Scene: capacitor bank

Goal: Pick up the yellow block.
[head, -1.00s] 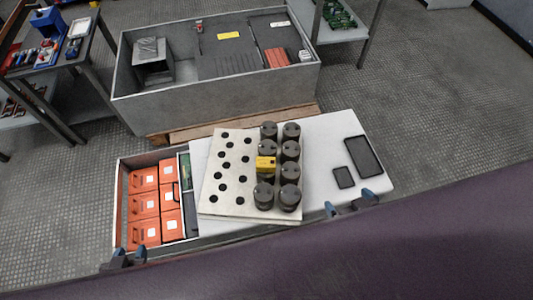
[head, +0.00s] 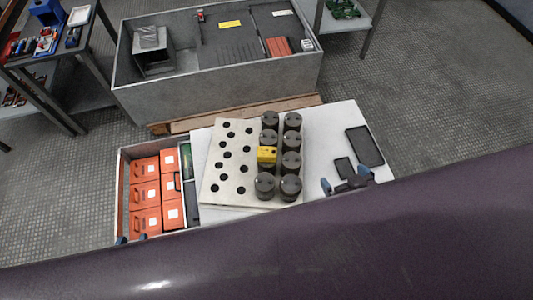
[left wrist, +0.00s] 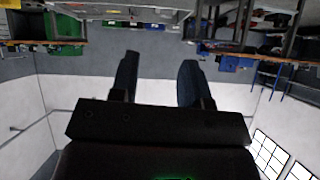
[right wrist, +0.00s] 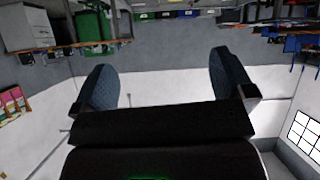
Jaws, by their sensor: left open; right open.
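The yellow block (head: 267,154) is in the head view, among dark round capacitors (head: 291,163) at the right side of a pale board with holes (head: 230,170). It sits at the left column of capacitors; I cannot tell exactly what it rests on. My right gripper (head: 344,178) is open and empty, to the right of and nearer than the block, over the white table top. My left gripper (head: 132,239) shows only its tips at the front of the orange-box tray, well left of the block. Both wrist views show spread, empty fingers and no block.
An open tray (head: 120,200) holds several orange boxes (head: 146,193) left of the board. Two dark flat trays (head: 364,146) (head: 343,168) lie on the white table top (head: 325,135). A large grey bin (head: 220,85) stands behind. My purple body covers the front.

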